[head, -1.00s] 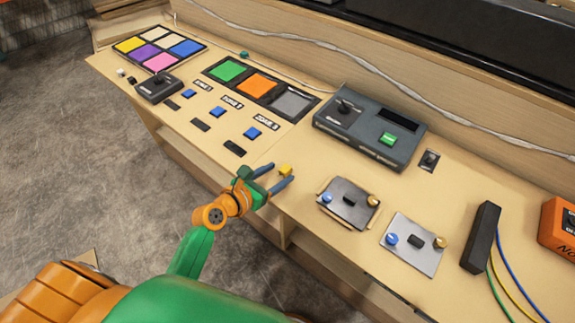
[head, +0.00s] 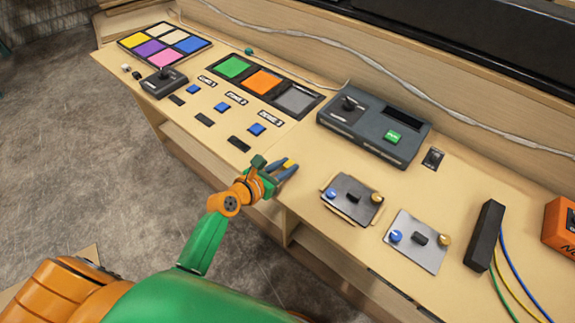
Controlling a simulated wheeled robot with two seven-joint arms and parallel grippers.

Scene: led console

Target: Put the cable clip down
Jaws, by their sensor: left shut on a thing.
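The cable clip (head: 289,162) is a small yellow piece near the front edge of the console desk. My left gripper (head: 285,168) reaches in from the lower left, with its blue-grey fingers shut on the clip. The fingers hide most of the clip, and only its yellow top shows. I cannot tell whether the clip touches the desk. My right gripper is not in view.
A dark control box with a joystick (head: 374,124) stands behind the gripper. Two metal knob plates (head: 352,199) (head: 417,240) lie to its right, and blue and black buttons (head: 257,129) to its left. Bare desk surface (head: 300,150) lies around the gripper.

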